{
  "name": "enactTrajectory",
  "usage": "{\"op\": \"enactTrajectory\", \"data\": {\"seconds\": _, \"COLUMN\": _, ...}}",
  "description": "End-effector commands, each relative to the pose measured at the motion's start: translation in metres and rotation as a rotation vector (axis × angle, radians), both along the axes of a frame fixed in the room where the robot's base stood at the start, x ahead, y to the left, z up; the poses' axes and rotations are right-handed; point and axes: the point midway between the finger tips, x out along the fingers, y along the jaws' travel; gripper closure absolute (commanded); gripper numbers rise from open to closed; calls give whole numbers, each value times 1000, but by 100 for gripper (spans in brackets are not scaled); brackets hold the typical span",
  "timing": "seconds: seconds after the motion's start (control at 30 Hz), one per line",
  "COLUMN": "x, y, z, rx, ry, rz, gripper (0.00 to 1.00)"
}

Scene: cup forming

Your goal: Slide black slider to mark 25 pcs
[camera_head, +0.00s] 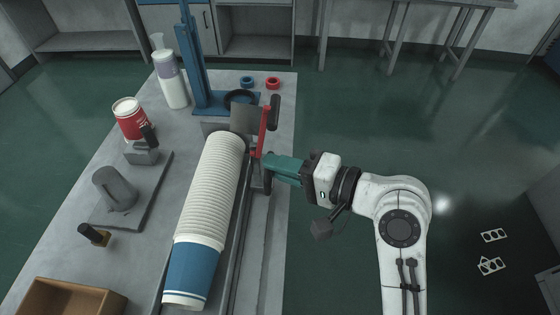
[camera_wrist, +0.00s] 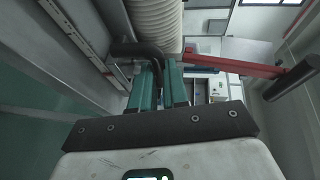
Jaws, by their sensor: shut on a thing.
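My gripper (camera_head: 268,168) has teal fingers and reaches in from the right to the rail (camera_head: 237,235) beside the cup stack. It also shows in the wrist view (camera_wrist: 158,72), its fingers shut on a bent black handle (camera_wrist: 136,50), which appears to be the black slider. In the head view the slider is mostly hidden by the fingers. A long stack of white paper cups (camera_head: 212,185) lies in the trough, with a blue-banded cup (camera_head: 192,272) at its near end. The scale marks, including 25 pcs, are not readable.
A red lever (camera_head: 265,130) with a black grip (camera_head: 274,111) stands just beyond my gripper. A blue press frame (camera_head: 193,60), a bottle (camera_head: 170,80), a red can (camera_head: 129,118), a grey fixture (camera_head: 115,188) and a wooden box (camera_head: 65,298) are on the table.

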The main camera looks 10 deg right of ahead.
Motion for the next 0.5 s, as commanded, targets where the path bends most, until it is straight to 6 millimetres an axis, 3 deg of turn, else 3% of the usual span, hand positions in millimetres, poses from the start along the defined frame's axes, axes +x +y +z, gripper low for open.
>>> {"op": "enactTrajectory", "data": {"seconds": 0.13, "x": 0, "y": -1, "z": 0, "rx": 0, "ry": -2, "rz": -2, "gripper": 100}}
{"op": "enactTrajectory", "data": {"seconds": 0.17, "x": 0, "y": -1, "z": 0, "rx": 1, "ry": -1, "rz": -2, "gripper": 84}}
{"op": "enactTrajectory", "data": {"seconds": 0.27, "x": 0, "y": -1, "z": 0, "rx": 0, "ry": -2, "rz": -2, "gripper": 75}}
{"op": "enactTrajectory", "data": {"seconds": 0.5, "x": 0, "y": -1, "z": 0, "rx": 0, "ry": -2, "rz": -2, "gripper": 75}}
